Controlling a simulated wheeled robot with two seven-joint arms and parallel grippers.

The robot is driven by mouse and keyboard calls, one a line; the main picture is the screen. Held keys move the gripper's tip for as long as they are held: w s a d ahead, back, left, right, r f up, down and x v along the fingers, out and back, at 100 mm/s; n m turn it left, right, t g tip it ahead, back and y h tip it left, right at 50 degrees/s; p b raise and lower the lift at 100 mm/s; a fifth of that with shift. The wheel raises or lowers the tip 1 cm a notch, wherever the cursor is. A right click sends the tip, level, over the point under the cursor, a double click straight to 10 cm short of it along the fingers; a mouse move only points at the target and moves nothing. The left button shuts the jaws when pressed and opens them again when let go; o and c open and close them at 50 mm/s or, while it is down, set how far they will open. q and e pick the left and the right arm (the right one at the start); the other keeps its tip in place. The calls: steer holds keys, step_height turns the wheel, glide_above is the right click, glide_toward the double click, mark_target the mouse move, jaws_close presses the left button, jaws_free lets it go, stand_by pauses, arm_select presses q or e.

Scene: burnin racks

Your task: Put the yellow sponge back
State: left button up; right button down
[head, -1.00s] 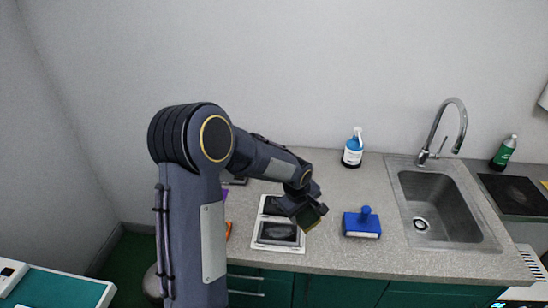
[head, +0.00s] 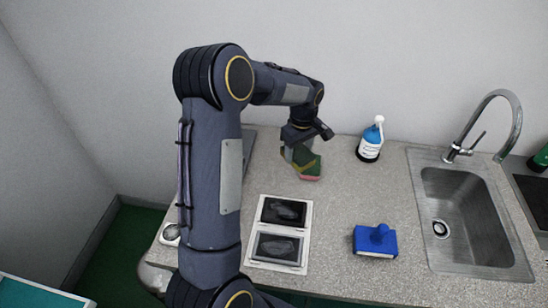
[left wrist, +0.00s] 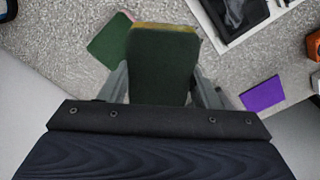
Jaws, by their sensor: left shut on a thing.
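My left gripper (head: 297,150) is shut on the yellow sponge. The yellow sponge (left wrist: 162,62) has a dark green pad facing the left wrist camera and a thin yellow edge. In the head view, the held sponge (head: 288,155) is small and partly hidden by the gripper, above the back of the counter. A second sponge (head: 310,170), green on top and pink below, lies on the counter close by. Its green top (left wrist: 108,42) also shows in the left wrist view, beside the held sponge. I cannot tell whether the two sponges touch. My right gripper is out of view.
A white tray (head: 307,228) with two dark panels lies on the counter (head: 345,200). A purple item (left wrist: 262,95) lies on the counter in the left wrist view.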

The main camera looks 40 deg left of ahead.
arm_select(q)
steer(key=a, duration=0.1)
steer(key=a+f, duration=0.1)
steer(key=a, duration=0.1)
steer(key=a+f, duration=0.1)
steer(key=shift+w+a+f, duration=0.1)
steer(key=shift+w+a, duration=0.1)
steer(key=shift+a, duration=0.2)
glide_above(273, 165)
steer(key=f, duration=0.5)
steer(key=shift+d+f, duration=0.3)
steer(key=shift+d, duration=0.05)
steer(key=shift+a+f+b, duration=0.15)
steer(key=shift+f+b, duration=0.05)
steer(key=shift+f, duration=0.7)
steer(key=shift+a+f+b, duration=0.1)
steer(key=shift+f+b, duration=0.05)
steer(key=shift+f, duration=0.75)
steer(key=shift+f, duration=0.1)
steer(key=o, duration=1.2)
steer(key=shift+o, duration=0.4)
